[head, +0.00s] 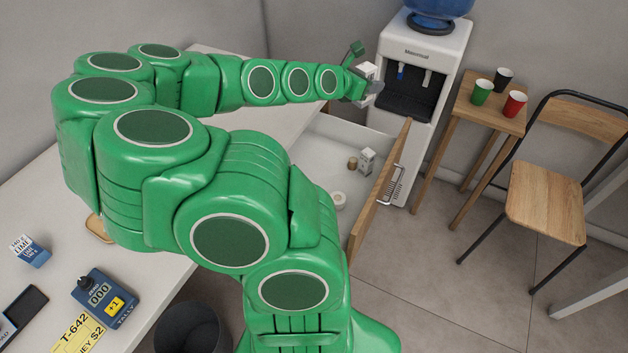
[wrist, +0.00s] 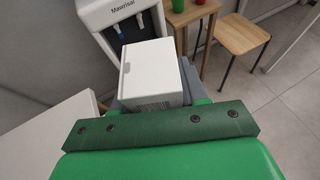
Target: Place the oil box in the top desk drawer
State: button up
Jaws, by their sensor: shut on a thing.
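My gripper (head: 367,80) is shut on a white box (head: 366,70), held at the end of my outstretched arm above the open drawer's far end. In the wrist view the white box (wrist: 152,72) sits between the grey fingers, with a barcode-like patch low on its front. No name is readable, so I cannot tell from print that it is the oil box. The open desk drawer (head: 325,131) is white inside with a wooden front (head: 380,190). It holds another small white box (head: 366,160), a small brown item (head: 352,163) and a round white item (head: 339,199). My arm hides part of the drawer.
A water dispenser (head: 425,50) stands just behind my gripper. A wooden stool (head: 490,103) with three cups and a wooden chair (head: 545,200) are to the right. A tally counter (head: 105,298) and a blue-and-white box (head: 30,251) lie on the white desk (head: 60,215). Floor right of the drawer is clear.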

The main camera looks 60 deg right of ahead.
send_over(352, 187)
notch_tip(352, 187, down, 35)
dwell(1.7)
jog(key=shift+f, duration=0.6)
jog(key=o, duration=1.1)
jog(key=shift+c, duration=0.2)
jog(key=shift+r, duration=0.2)
jog(key=shift+a+r, duration=0.1)
jog(key=shift+r, duration=0.4)
notch_tip(352, 187, up, 8)
jog(key=w+a, duration=0.1)
jog(key=a, duration=0.1)
jog(key=shift+a, duration=0.15)
